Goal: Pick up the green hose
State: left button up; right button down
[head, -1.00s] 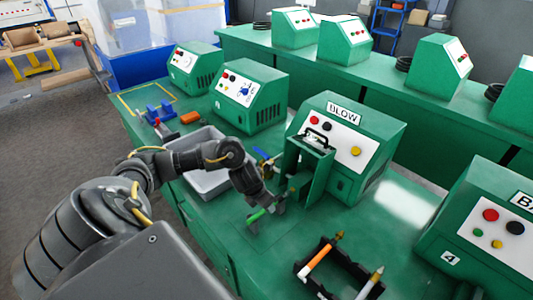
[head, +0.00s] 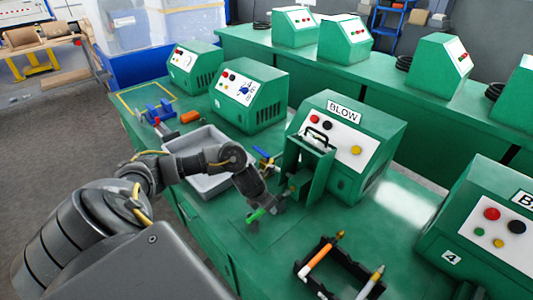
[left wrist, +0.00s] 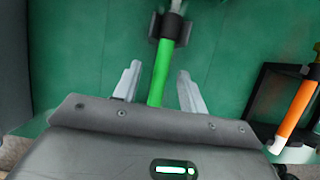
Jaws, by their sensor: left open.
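The green hose (left wrist: 160,72) runs upright in the left wrist view, between the two fingers of my open left gripper (left wrist: 159,86). Clear room shows between the hose and each finger. Its upper end passes into a black clip-like part (left wrist: 172,28) with a grey tip beyond; its lower end is hidden behind the gripper body. In the head view a short piece of the green hose (head: 255,214) shows beside my left gripper (head: 266,207), low over the green bench in front of the BLOW machine. My right gripper is not in view.
The BLOW machine (head: 345,140) with its open guard (head: 307,165) stands just beyond the gripper. A grey bin (head: 207,183) sits to the left. A black rack (head: 325,280) with an orange-handled tool (head: 318,257) is at the front right. Bare bench lies between.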

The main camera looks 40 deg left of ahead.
pick_arm(q)
jog(key=shift+c, duration=0.4)
grip_shut()
